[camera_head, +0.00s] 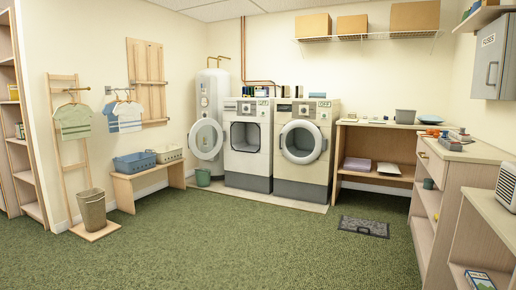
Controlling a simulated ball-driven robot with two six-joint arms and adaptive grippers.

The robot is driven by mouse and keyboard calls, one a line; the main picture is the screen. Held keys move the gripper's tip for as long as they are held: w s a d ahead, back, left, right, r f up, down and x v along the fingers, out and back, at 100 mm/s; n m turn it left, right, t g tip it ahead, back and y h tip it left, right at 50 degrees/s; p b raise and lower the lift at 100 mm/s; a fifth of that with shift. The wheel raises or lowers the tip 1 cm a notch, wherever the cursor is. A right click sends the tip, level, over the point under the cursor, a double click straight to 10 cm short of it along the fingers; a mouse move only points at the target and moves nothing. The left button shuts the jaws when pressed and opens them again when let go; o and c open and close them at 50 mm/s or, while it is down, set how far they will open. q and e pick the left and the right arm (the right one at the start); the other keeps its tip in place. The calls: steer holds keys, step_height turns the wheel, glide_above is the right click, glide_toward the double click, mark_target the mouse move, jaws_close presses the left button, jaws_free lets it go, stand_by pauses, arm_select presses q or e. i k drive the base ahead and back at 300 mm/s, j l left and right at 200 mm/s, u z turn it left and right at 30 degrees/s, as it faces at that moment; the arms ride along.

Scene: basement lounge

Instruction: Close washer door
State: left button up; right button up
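Two front-loading machines stand side by side against the back wall. The left machine (248,146) has its round door (206,139) swung wide open to the left, leaving its dark drum opening (245,137) uncovered. The right machine (302,152) has its round door (301,142) over its front, and it looks shut. I cannot tell from any label which one is the washer. Neither of my grippers is in view, and both machines are well ahead of me across the room.
Green carpet (240,240) is clear between me and the machines. A bench (150,179) with baskets and a bin (92,208) are at left. A floor mat (364,227), wooden table (378,150) and counters (440,190) are at right.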

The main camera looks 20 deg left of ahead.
mark_target(221, 134)
steer(key=i+j+u, duration=0.55)
steer(key=i+u, duration=0.25)
steer(key=i, duration=0.2)
steer(key=i+u, duration=0.35)
steer(key=i, duration=2.55)
steer(key=i+j+z, duration=0.15)
steer(key=i, duration=0.55)
steer(key=i+j, duration=0.1)
steer(key=i, duration=0.6)
steer(key=l+z, duration=0.05)
